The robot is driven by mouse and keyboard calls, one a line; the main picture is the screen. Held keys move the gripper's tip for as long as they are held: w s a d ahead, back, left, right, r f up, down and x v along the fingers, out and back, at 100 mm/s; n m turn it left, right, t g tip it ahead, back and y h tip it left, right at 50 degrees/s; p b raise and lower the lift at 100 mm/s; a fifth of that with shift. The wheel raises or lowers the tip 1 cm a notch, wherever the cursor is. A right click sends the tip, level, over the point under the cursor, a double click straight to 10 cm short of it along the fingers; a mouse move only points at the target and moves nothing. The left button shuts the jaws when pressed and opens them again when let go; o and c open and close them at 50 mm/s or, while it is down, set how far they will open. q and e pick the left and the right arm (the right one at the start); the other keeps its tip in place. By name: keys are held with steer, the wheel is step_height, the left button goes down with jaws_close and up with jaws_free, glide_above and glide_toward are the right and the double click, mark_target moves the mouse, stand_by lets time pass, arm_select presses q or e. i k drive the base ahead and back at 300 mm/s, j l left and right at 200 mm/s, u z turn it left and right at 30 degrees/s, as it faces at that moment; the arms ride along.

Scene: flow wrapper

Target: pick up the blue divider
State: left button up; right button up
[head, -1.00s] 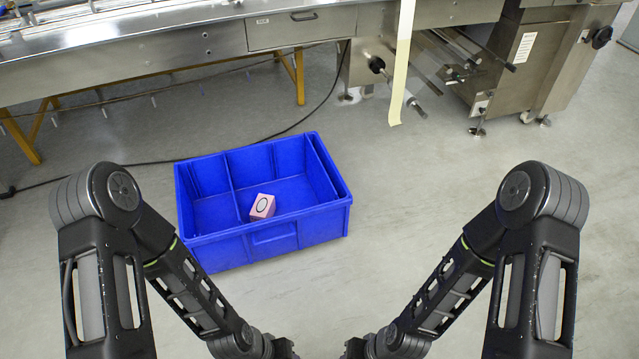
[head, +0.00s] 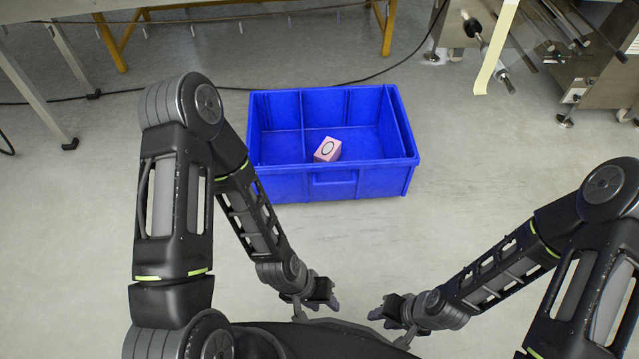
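A blue crate (head: 335,186) stands on the floor ahead of me. An upright blue divider (head: 302,128) crosses it from back to front, left of its middle. Another upright blue panel (head: 396,128) stands close to the crate's right wall; I cannot tell whether it is loose. My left gripper (head: 328,299) and my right gripper (head: 378,314) are both low in the head view, in front of the crate and apart from it. They point toward each other. Their fingers are too small and dark to tell open from shut. Nothing shows in them.
A steel machine (head: 590,60) stands at the back right, with a pale film strip (head: 497,50) hanging. A dark cable runs behind the crate. Floor around the crate is clear.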

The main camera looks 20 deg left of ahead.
mark_target(393, 145)
steer(key=u, duration=0.45)
steer(key=i+l+u, duration=0.2)
steer(key=u, duration=0.15)
steer(key=i+l+u, duration=0.55)
steer(key=l+u, duration=0.2)
steer(key=i+l, duration=0.25)
steer(key=l, duration=0.3)
steer(key=i+l, duration=0.15)
steer(key=l+u, duration=0.05)
steer(key=l, duration=0.05)
